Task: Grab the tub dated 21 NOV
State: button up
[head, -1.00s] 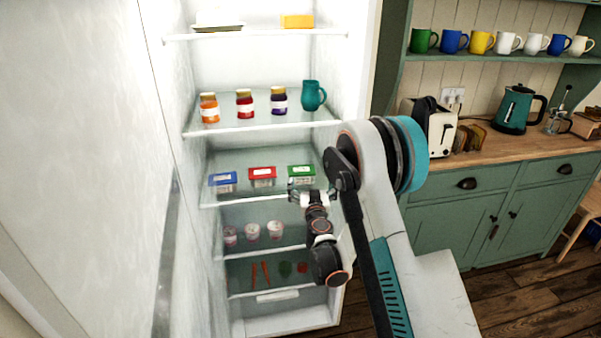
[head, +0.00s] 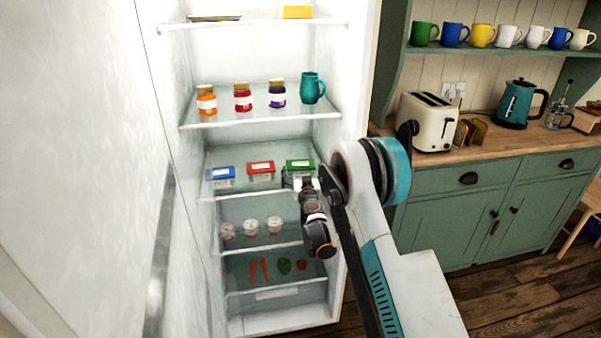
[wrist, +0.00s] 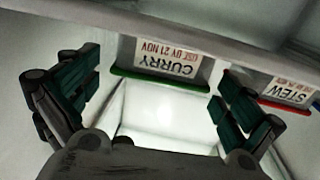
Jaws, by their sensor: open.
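The tub dated 21 NOV is the green-lidded one (head: 300,164), at the right end of a row of three on a middle fridge shelf. In the wrist view, its upside-down label (wrist: 167,58) reads CURRY and 21 NOV. My gripper (head: 302,182) is in front of this tub and partly hides its front. In the wrist view, my gripper (wrist: 155,100) is open and empty, with its fingers spread to either side of the tub's front. I cannot tell how deep the fingers reach.
A red-lidded tub (head: 261,168), labelled STEW, stands close beside it, and a blue-lidded tub (head: 221,175) is farther left. Jars (head: 243,98) and a teal jug (head: 312,88) stand on the shelf above. Small pots (head: 251,228) stand below. The fridge's right wall is close.

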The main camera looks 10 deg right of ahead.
aim_at(300, 160)
jog(key=w+b, duration=0.1)
jog(key=w, duration=0.2)
jog(key=shift+w+f+b, duration=0.2)
jog(key=shift+w+b, duration=0.15)
jog(key=shift+w+d+r, duration=0.1)
jog(key=shift+w+r, duration=0.05)
jog(key=shift+w, duration=0.3)
jog(key=c, duration=1)
jog(key=shift+c, duration=0.2)
